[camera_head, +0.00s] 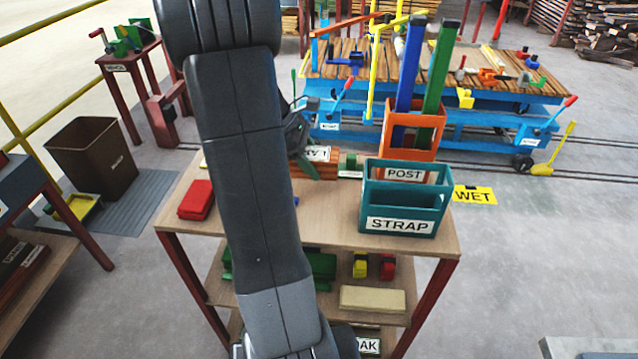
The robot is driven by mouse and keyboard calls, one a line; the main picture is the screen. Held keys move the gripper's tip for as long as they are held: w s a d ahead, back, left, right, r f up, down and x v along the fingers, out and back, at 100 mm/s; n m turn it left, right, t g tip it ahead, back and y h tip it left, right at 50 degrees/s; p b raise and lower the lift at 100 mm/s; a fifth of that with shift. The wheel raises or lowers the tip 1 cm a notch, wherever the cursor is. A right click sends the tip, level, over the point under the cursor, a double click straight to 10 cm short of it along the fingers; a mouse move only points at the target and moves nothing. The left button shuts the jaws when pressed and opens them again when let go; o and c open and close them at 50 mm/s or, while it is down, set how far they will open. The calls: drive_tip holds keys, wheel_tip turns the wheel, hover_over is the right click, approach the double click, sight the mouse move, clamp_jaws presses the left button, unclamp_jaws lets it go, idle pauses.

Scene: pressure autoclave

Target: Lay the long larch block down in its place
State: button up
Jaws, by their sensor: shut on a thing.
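An orange-brown block (327,171), which I take to be the long larch block, shows just right of my arm at the back of the wooden tabletop. The visible start of its white label reads "LA"; my arm hides its left part. My gripper (303,158) is at this block, partly hidden behind my own arm link. It is shut on the block, though the fingertips are hard to make out. I cannot tell whether the block touches the tabletop. No marked place for it can be made out.
A teal STRAP bin (400,226) and an orange POST bin (410,150) with tall blue and green posts stand right of the block. A red box (196,200) lies at the table's left. Lower shelves hold a pale block (372,299) and coloured pieces.

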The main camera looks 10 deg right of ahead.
sight(322, 191)
drive_tip(key=shift+f, duration=3.05)
drive_tip(key=shift+f, duration=0.1)
drive_tip(key=o, duration=0.8)
drive_tip(key=shift+o, duration=0.3)
